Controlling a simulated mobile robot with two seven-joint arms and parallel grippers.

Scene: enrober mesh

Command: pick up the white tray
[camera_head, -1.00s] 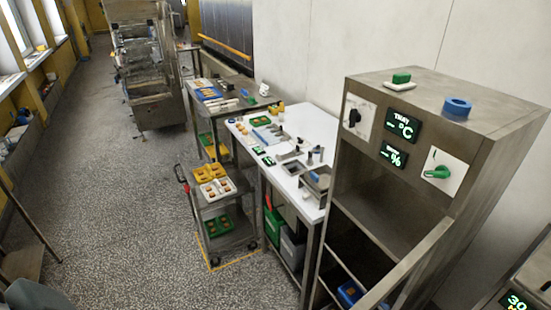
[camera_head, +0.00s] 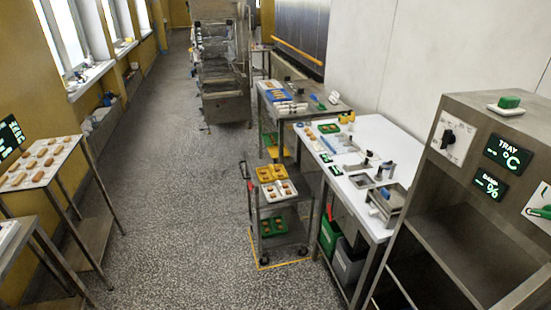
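A white tray (camera_head: 291,194) with a few small brown pieces in it lies on the top shelf of a small metal cart (camera_head: 297,209), in front of a yellow tray (camera_head: 259,174). Another white, flat tray or board (camera_head: 59,159) carries several brown oblong pieces and lies on a metal stand at the left. I cannot tell which of the two the task means. Neither of my grippers shows in the view.
The speckled floor (camera_head: 180,210) is clear between the left stand and the cart. A white-topped table (camera_head: 375,134) with tools stands right of the cart. A tall metal cabinet (camera_head: 440,215) with TRAY displays fills the right. A large machine (camera_head: 222,70) stands at the back.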

